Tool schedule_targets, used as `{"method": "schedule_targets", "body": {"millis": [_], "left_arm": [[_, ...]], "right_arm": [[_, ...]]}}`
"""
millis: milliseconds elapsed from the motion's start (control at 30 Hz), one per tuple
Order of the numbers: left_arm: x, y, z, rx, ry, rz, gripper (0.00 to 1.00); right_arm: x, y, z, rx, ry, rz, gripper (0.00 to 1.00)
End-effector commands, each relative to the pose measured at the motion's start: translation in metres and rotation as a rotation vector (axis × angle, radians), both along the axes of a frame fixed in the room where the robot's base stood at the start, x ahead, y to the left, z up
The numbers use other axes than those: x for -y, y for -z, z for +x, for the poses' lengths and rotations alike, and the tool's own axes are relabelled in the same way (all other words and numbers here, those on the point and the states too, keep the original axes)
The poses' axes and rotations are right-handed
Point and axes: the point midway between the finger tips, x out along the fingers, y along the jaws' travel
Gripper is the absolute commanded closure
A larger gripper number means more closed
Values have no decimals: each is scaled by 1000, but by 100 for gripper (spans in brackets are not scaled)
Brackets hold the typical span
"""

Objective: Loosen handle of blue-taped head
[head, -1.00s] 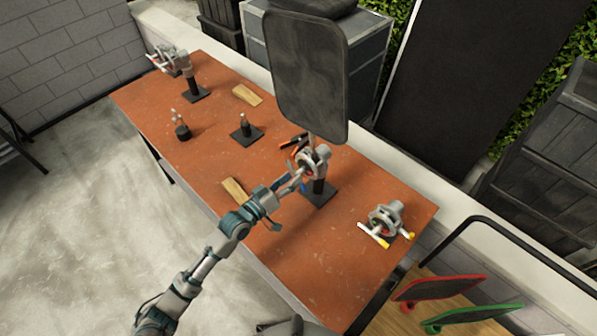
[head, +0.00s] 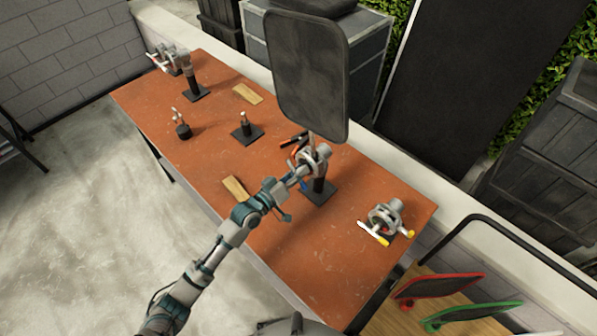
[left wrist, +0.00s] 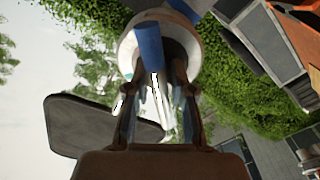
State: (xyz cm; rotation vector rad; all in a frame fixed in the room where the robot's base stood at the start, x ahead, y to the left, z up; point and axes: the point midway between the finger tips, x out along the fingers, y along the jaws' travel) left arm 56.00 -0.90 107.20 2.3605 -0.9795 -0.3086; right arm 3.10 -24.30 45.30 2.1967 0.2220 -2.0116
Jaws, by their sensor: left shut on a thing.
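The blue-taped head (head: 316,156) is a light grey clamp on a dark post and square base in the middle of the table. Its blue tape (left wrist: 150,46) shows close up in the left wrist view. My left gripper (head: 298,178) reaches in from the lower left against its near side. In the left wrist view, the gripper (left wrist: 158,82) is shut on a pale, shiny handle (left wrist: 157,100) below the tape. The fingers partly hide the handle. A large dark panel (head: 308,75) rises beside the head. My right gripper is not in view.
The orange-brown table (head: 300,265) carries another head (head: 388,215) at right, one at far left (head: 188,72), two small posts and wooden blocks (head: 247,94). Orange-handled pliers (head: 293,140) lie behind the gripper. Red and green boards (head: 440,287) stand at lower right.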

Motion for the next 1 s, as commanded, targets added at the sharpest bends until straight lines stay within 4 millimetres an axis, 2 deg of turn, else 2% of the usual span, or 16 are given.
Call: {"method": "schedule_targets", "body": {"millis": [100,200,500,533,600,633,1000], "left_arm": [[-1,-2,0,-154,-2,-147,100],[0,-1,1,-259,-2,-252,100],[-1,2,1,-296,-2,-289,100],[-1,2,1,-295,-2,-289,75],[-1,2,1,-295,-2,-288,57],[-1,2,1,-295,-2,-288,52],[-5,2,-4,-293,-2,-288,52]], "right_arm": [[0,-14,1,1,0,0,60],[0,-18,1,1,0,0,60],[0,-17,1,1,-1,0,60],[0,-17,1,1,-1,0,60],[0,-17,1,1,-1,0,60],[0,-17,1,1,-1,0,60],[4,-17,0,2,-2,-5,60]]}}
